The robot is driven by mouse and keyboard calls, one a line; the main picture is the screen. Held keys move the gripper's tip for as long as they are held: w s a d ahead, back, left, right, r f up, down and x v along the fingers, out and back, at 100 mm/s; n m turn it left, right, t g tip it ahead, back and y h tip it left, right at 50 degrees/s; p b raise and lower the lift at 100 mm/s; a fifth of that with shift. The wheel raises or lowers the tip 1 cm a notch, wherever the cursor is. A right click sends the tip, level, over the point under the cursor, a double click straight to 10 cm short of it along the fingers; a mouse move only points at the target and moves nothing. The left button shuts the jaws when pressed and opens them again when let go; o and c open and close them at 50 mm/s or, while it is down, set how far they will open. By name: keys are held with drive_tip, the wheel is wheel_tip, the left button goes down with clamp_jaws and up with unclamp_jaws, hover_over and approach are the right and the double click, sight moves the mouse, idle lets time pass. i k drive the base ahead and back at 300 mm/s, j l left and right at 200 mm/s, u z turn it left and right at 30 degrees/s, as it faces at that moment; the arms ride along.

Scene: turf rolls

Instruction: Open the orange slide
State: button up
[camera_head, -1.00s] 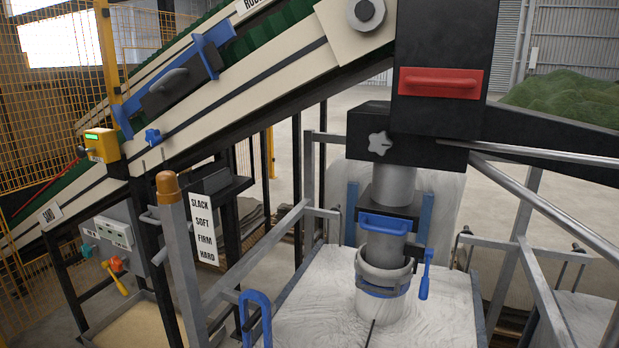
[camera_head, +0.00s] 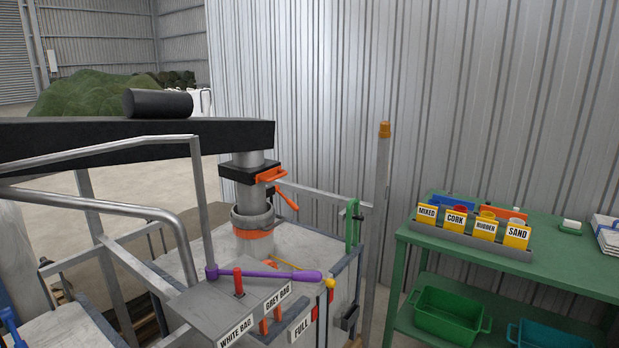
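The orange slide (camera_head: 271,175) shows as a small orange handle on the front of a black block (camera_head: 238,172). The block sits around a grey vertical spout (camera_head: 246,197), below a long black beam. An orange lever (camera_head: 287,200) hangs at the spout's right side, just under the slide. An orange band (camera_head: 257,235) and a grey clamp ring lie lower down, where the spout meets the bag top. Whether the slide is pushed in or pulled out is hard to tell at this size. My gripper is not in view.
A sloped grey panel (camera_head: 205,302) with a purple lever (camera_head: 265,274) and bag labels stands in front of the spout. Grey rails (camera_head: 110,199) cross the left. An orange-capped post (camera_head: 381,190) stands right of the spout.

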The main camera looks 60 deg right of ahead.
sight(270, 175)
drive_tip(key=z, duration=1.55)
drive_tip(key=l+z, duration=0.25)
drive_tip(key=l+u, duration=0.3)
drive_tip(key=l, duration=0.85)
drive_tip(key=i+l+u, duration=0.25)
drive_tip(key=i+l, duration=0.2)
drive_tip(key=i+l+u, duration=0.2)
drive_tip(key=i, duration=0.3)
